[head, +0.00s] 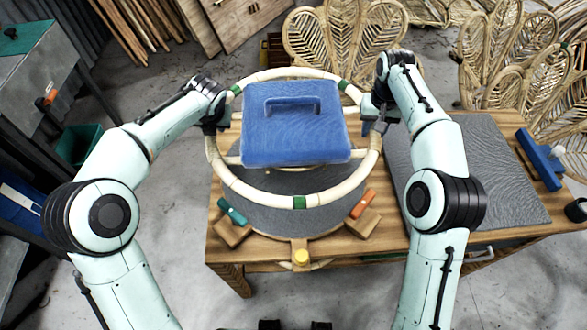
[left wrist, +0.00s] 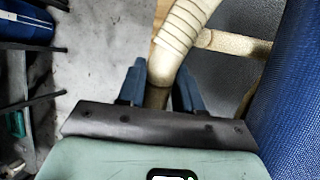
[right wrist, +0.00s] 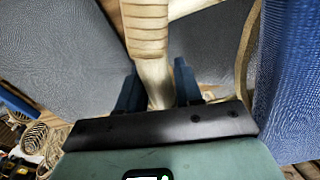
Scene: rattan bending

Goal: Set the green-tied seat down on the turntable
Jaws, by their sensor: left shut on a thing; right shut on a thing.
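The green-tied seat is a round rattan ring (head: 258,200) with green ties and crossbars, held about level above the table. A blue block with a handle (head: 295,140) sits in the middle of it. The round grey turntable (head: 280,218) shows below, partly hidden by the ring and block; I cannot tell how large the gap is. My left gripper (head: 217,124) is shut on the ring's left side, its blue fingers around the rattan in the left wrist view (left wrist: 158,90). My right gripper (head: 372,118) is shut on the ring's right side, as the right wrist view shows (right wrist: 158,88).
The wooden table (head: 225,255) carries a grey mat (head: 490,165) at right. A teal-handled clamp (head: 232,212) and an orange-handled clamp (head: 363,204) stand at the turntable's front edge. A blue tool (head: 540,160) lies at the right. Rattan chair backs (head: 335,40) stand behind.

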